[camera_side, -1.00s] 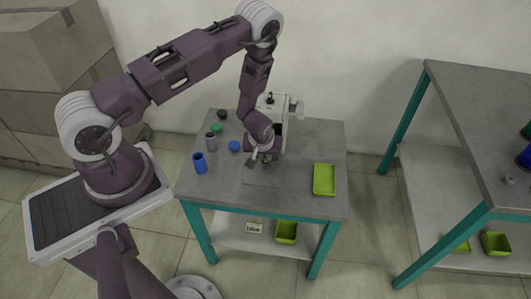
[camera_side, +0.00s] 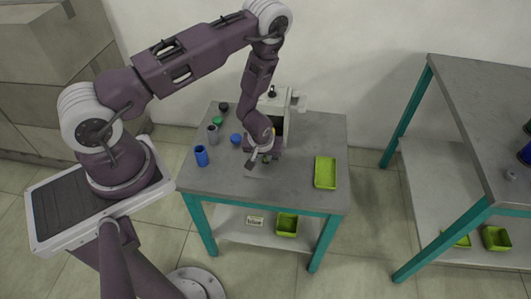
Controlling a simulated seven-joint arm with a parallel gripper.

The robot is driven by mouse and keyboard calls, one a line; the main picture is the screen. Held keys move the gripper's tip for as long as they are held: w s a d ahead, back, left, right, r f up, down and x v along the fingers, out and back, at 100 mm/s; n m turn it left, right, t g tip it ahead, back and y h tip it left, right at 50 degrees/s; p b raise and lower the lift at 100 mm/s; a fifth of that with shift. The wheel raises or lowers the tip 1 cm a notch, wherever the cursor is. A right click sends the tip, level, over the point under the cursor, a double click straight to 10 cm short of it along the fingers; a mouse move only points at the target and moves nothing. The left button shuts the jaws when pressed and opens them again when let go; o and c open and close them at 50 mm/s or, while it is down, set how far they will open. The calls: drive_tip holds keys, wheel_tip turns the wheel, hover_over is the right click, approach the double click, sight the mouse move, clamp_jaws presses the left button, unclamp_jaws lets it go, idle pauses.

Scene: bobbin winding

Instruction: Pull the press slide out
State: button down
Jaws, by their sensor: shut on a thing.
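The press (camera_side: 292,101) is a pale machine at the back middle of the grey table, partly hidden behind my arm. My gripper (camera_side: 256,163) is low over the table in front of the press. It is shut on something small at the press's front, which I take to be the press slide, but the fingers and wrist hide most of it. I cannot tell how far the slide stands out from the press.
A lime-green tray (camera_side: 325,172) lies right of my gripper. A blue cup (camera_side: 201,156), a grey bobbin-like piece (camera_side: 213,134), a blue piece (camera_side: 236,139), a green piece (camera_side: 217,121) and a dark piece (camera_side: 223,107) stand on the left. The table front is clear.

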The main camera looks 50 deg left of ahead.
drive_tip(key=shift+d, duration=0.1)
drive_tip(key=shift+s+d, duration=1)
drive_tip(key=shift+s, duration=0.05)
drive_tip(key=shift+s+d, duration=1.05)
drive_tip(key=shift+s, duration=0.05)
drive_tip(key=shift+s+d, duration=0.15)
drive_tip(key=c, duration=1.5)
unclamp_jaws()
